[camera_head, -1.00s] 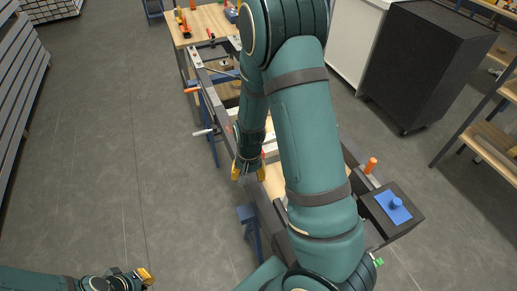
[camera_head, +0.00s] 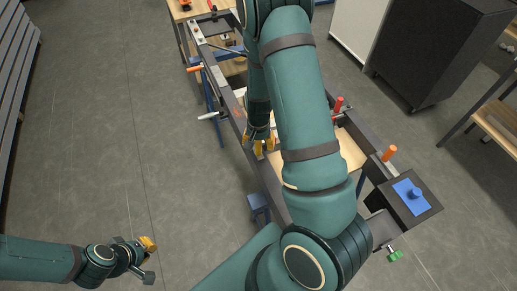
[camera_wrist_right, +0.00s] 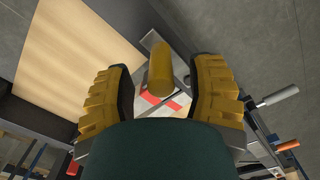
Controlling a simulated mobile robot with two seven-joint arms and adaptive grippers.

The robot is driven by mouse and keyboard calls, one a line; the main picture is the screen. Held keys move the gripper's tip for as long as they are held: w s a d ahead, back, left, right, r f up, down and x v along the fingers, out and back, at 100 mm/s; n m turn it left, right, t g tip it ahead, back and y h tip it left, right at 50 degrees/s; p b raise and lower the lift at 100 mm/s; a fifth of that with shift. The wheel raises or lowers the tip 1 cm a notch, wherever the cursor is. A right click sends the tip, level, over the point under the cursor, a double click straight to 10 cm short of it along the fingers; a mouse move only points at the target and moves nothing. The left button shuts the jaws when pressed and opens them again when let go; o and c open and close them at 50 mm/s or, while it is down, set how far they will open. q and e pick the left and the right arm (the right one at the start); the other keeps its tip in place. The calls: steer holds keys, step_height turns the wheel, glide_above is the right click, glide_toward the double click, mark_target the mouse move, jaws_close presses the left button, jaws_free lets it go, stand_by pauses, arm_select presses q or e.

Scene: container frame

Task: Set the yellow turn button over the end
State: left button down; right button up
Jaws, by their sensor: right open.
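The yellow turn button (camera_wrist_right: 159,68) shows in the right wrist view as a rounded yellow bar on a grey metal strip. It lies between the two yellow ridged fingers of my right gripper (camera_wrist_right: 160,88), which are open on either side of it. No firm contact shows. In the head view my right gripper (camera_head: 259,143) is at the near-left rail of the dark frame (camera_head: 271,187); I cannot tell the button from the yellow fingers there. My left gripper (camera_head: 149,260) is open and empty above the floor at lower left.
A light wooden panel (camera_head: 348,152) lies inside the frame. Orange-handled (camera_head: 389,153) and red-handled (camera_head: 338,104) clamps stand on the far side. A black box with a blue plate (camera_head: 405,195) is at the right end. My right arm hides much of the frame. The left floor is clear.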

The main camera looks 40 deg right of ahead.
steer(key=shift+f, duration=1.45)
jaws_close()
